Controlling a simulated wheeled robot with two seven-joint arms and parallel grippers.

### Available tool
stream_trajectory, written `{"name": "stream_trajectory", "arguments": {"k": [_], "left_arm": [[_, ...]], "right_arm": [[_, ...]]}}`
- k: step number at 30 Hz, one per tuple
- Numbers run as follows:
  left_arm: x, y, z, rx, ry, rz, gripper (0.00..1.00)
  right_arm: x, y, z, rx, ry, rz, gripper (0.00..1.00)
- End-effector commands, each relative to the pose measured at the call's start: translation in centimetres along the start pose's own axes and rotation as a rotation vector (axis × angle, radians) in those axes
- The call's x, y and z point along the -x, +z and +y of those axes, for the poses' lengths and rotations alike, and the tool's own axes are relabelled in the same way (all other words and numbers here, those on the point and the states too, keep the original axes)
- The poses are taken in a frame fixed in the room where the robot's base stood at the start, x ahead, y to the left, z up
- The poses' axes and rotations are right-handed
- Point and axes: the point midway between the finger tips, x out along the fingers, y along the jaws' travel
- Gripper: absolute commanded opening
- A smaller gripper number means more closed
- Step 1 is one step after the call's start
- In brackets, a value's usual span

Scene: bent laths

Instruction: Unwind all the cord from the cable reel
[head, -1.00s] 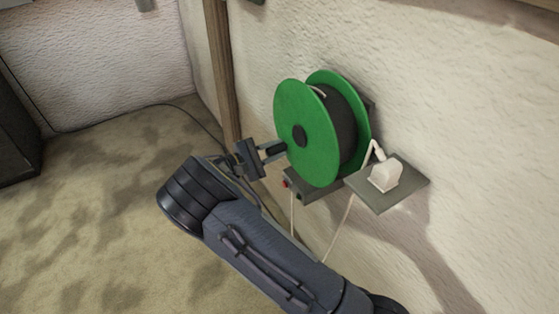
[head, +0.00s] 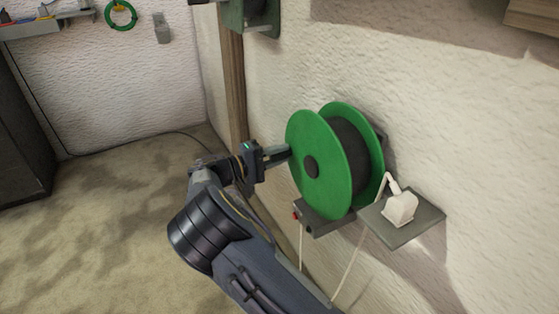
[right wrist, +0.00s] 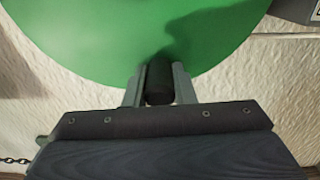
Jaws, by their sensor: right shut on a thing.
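The cable reel (head: 318,165) is mounted on the wall and has two green discs with a dark drum (head: 352,150) between them. No cord shows on the visible part of the drum. My right gripper (head: 283,155) is at the left side of the front disc, level with a point a little above the dark hub. In the right wrist view its fingers are shut on a dark, round handle (right wrist: 159,83) in front of the green disc (right wrist: 150,35). A white plug (head: 400,208) with pale cord rests on a grey shelf (head: 425,222) right of the reel. My left gripper is not in view.
A grey box with a red button (head: 322,218) sits under the reel, and pale cord (head: 350,270) hangs below. A wooden post (head: 234,90) stands left of the reel. A dark cabinet (head: 22,140) is at far left.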

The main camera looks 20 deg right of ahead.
Motion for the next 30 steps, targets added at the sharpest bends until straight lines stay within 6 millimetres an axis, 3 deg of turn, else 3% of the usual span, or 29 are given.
{"name": "stream_trajectory", "arguments": {"k": [16,17,21,30], "left_arm": [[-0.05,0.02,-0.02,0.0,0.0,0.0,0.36],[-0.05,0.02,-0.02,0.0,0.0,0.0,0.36],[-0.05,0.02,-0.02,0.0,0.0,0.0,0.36],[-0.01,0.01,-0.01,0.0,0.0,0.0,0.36]], "right_arm": [[0.08,-0.06,0.3,-0.026,-0.001,0.002,0.0],[0.08,-0.06,0.3,-0.026,-0.001,0.002,0.26],[0.06,-0.05,0.3,-0.025,-0.001,0.001,0.44],[0.16,-0.05,0.3,-0.025,0.0,0.001,0.45]]}}
